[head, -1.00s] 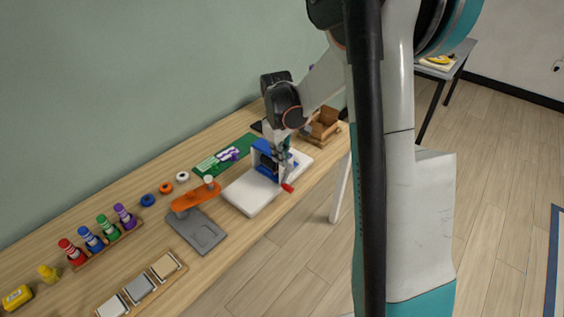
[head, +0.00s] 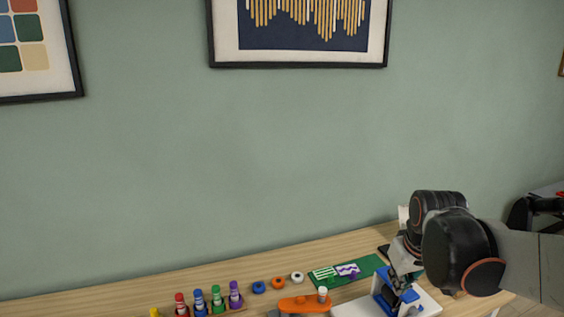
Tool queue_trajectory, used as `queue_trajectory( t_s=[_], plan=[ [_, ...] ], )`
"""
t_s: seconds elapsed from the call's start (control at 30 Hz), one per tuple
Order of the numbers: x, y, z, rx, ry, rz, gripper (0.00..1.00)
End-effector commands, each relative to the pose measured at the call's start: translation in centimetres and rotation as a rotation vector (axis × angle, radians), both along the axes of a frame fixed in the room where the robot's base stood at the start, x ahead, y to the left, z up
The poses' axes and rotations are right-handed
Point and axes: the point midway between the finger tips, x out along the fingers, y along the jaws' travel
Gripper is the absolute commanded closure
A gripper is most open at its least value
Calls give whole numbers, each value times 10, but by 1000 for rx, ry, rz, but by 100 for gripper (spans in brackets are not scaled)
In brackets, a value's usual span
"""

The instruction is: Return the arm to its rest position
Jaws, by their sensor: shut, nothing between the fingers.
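My arm reaches in from the right in the head view. My gripper (head: 401,283) points down at the blue device (head: 386,290) on the white base (head: 358,308), at the right part of the bench. The gripper is shut with nothing in it. The black wrist joints hide part of it and of the bench behind. I cannot tell whether the fingertips touch the blue device.
The wooden bench (head: 140,283) runs along a green wall. On it stand colored bottles (head: 217,300), small rings (head: 278,283), an orange-armed device (head: 300,304) and a green mat (head: 369,265). Framed pictures (head: 300,66) hang above.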

Motion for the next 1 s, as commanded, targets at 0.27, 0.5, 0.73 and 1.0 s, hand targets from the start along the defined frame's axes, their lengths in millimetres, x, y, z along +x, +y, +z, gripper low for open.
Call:
queue_trajectory(
  t_s=[0.27,0.5,0.73,1.0],
  plan=[
    [-62,32,23,43,-120,-56,100],
    [-114,50,20,79,-203,-87,100],
    [-143,59,11,107,-255,-108,100],
    [-149,61,9,114,-267,-114,100]
  ],
)
